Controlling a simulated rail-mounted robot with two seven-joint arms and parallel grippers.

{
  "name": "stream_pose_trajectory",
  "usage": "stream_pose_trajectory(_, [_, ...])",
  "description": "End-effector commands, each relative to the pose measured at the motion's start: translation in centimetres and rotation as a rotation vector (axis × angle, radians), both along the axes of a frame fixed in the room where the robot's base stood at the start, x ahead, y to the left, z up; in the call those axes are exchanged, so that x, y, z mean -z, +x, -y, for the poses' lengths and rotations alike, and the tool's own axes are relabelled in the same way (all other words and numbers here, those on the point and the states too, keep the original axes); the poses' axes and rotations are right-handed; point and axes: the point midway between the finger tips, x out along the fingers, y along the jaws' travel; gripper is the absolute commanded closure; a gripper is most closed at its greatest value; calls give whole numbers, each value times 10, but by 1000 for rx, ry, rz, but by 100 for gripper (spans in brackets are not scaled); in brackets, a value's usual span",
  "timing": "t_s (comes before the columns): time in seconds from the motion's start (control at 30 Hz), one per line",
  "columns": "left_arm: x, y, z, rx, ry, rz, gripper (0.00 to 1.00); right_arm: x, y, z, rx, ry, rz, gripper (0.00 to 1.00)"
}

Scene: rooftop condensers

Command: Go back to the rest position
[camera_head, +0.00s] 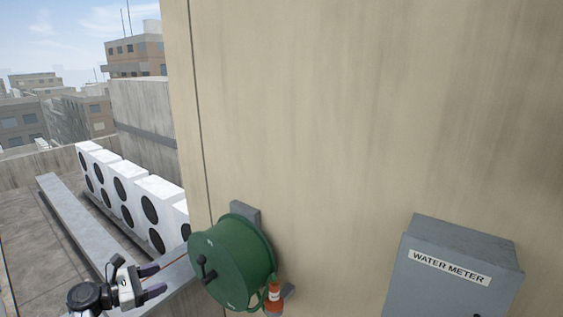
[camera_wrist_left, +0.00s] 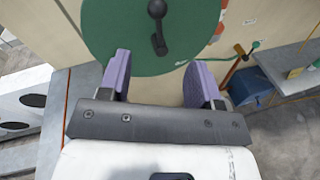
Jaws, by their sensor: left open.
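My left gripper (camera_head: 155,281) is at the lower left of the head view, left of the green hose reel and apart from its crank in the picture. In the left wrist view its two purple-padded fingers (camera_wrist_left: 160,85) are spread with nothing between them. The green hose reel (camera_head: 238,262) is mounted on the beige wall, and its disc (camera_wrist_left: 135,38) with a dark crank handle (camera_wrist_left: 157,25) fills the top of the left wrist view, beyond the fingertips. My right gripper is in neither view.
A grey water meter box (camera_head: 452,270) is on the wall at right. An orange and white nozzle (camera_head: 273,298) hangs beside the reel. White condensers (camera_head: 128,190) stand in a row along a grey beam (camera_head: 85,225) at left. A blue box (camera_wrist_left: 250,88) shows in the wrist view.

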Motion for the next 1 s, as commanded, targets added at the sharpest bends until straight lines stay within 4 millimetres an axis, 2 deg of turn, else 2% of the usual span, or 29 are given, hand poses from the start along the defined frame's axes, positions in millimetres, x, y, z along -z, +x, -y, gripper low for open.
stream_pose_trajectory(0.07, [7, -1, -1, 39, 182, 124, 42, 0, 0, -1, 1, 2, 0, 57])
stream_pose_trajectory(0.17, [-1, -5, -10, 86, 475, 316, 42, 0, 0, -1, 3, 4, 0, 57])
stream_pose_trajectory(0.27, [-25, -10, -22, 148, 826, 517, 42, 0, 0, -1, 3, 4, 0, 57])
stream_pose_trajectory(0.43, [-95, -29, -30, 291, 1513, 823, 42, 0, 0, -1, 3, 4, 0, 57])
stream_pose_trajectory(0.5, [-111, -44, -26, 363, 1755, 884, 42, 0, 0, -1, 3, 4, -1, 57])
stream_pose_trajectory(0.57, [-115, -61, -20, 432, 1938, 911, 42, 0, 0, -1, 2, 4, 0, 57])
stream_pose_trajectory(0.67, [-107, -94, -2, 551, 2184, 917, 42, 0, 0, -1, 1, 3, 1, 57])
stream_pose_trajectory(0.77, [-83, -135, 23, 658, 2349, 898, 42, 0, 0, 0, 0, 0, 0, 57])
stream_pose_trajectory(0.9, [-40, -197, 58, 760, 2438, 878, 42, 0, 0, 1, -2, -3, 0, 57])
stream_pose_trajectory(1.0, [-5, -240, 81, 843, 2435, 896, 42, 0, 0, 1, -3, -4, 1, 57])
